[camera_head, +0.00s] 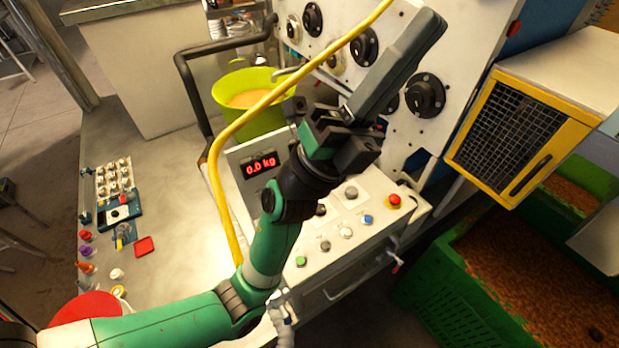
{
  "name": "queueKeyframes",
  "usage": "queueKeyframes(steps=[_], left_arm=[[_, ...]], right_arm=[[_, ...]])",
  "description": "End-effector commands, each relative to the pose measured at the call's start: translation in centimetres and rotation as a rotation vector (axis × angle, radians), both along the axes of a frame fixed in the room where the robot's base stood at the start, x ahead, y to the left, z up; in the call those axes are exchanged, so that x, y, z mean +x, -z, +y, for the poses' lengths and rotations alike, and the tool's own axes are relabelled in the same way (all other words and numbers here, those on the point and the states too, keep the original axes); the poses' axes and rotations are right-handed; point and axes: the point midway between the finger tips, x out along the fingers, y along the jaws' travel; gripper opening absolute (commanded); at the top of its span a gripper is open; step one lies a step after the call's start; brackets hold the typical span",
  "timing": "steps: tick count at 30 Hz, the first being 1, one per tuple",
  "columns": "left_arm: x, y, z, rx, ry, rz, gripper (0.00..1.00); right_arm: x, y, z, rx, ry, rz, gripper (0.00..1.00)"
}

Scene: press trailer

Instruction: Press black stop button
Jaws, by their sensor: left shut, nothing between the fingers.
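The white control panel (375,215) slopes in the middle of the view, with a red 0.0 kg display. A dark round button (320,209) sits in its upper row, just right of my wrist and partly close behind it. I cannot read its label. My left arm reaches across the panel from the lower left and hides part of its left side. My left gripper (424,32) is shut and empty, pointing up and right above the panel, its tip well apart from the buttons. My right gripper is not in view.
A silver button (351,193), red button (394,200), blue button (368,219), white button (346,232) and green button (300,261) share the panel. A yellow hose (226,200) arches over the left side. A green crate (440,290) stands right, a yellow-framed box (508,130) above it.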

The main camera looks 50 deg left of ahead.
Motion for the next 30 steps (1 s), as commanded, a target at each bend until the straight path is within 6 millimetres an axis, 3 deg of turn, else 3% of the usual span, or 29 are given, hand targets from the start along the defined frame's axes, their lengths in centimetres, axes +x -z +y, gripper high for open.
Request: queueKeyframes(steps=[1, 6, 10, 15, 20, 24, 30], left_arm=[[1.9, 1.0, -0.6, 0.104, -0.066, 0.054, 0.00], [7.3, 8.1, -1.7, 0.423, -0.216, 0.248, 0.00], [10.1, 14.3, -1.2, 0.626, -0.278, 0.416, 0.00], [11.6, 22.6, 1.1, 0.847, -0.314, 0.654, 0.00], [10.7, 30.3, 4.2, 1.018, -0.308, 0.893, 0.00], [8.0, 36.3, 7.0, 1.129, -0.277, 1.105, 0.00], [3.5, 42.1, 9.8, 1.220, -0.222, 1.331, 0.00]], right_arm=[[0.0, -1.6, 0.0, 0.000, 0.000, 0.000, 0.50], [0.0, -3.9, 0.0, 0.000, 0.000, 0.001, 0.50], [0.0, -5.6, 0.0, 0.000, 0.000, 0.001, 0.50], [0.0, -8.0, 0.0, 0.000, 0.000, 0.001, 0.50], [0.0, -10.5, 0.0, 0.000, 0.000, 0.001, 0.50], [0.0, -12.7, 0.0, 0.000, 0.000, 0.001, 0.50], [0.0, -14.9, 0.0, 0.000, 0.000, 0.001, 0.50]])
